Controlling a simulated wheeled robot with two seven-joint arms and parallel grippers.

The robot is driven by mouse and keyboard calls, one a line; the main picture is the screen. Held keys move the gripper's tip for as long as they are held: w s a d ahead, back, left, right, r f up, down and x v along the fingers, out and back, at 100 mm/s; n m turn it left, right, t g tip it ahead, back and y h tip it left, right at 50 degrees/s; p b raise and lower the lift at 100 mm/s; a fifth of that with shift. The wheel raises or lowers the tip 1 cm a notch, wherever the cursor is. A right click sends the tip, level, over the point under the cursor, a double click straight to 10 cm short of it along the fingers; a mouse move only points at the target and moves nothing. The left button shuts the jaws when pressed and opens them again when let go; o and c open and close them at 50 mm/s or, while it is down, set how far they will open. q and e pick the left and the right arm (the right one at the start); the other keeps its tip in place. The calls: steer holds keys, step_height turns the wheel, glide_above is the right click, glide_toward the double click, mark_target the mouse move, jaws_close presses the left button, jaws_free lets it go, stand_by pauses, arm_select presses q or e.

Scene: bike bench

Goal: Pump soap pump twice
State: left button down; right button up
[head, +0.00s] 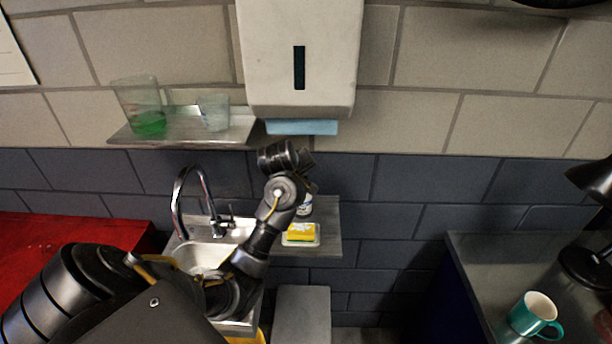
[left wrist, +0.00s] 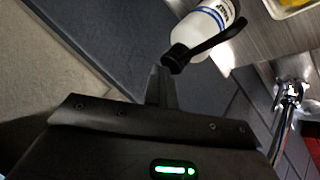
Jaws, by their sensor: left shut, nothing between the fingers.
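The soap pump is a white bottle (left wrist: 205,25) with a blue-marked label and a black pump head (left wrist: 190,52). In the head view only a small part of the bottle (head: 305,206) shows, on the steel ledge right of the sink, with my left arm in front of it. My left gripper (left wrist: 160,78) is shut and empty. In the left wrist view its fingertips are close beside the black pump head; I cannot tell if they touch. In the head view the left gripper (head: 304,160) appears above the bottle, its fingertips hard to make out. My right gripper is not in view.
A yellow sponge on a dish (head: 301,240) lies on the ledge near the bottle. The sink (head: 200,257) and curved tap (head: 178,205) stand left. A towel dispenser (head: 300,60) and a shelf with cups (head: 185,133) are above. A teal mug (head: 533,314) stands far right.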

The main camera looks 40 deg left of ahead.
arm_select(q)
steer(key=shift+s+d+f, duration=0.1)
steer(key=shift+s+f, duration=0.05)
steer(key=shift+f, duration=0.5)
steer(key=shift+r+p, duration=0.2)
steer(key=shift+p, duration=0.2)
steer(key=shift+r+p, duration=0.55)
steer(key=shift+r, duration=0.4)
steer(key=shift+w+r, duration=0.2)
steer(key=shift+r, duration=2.05)
steer(key=shift+a, duration=0.2)
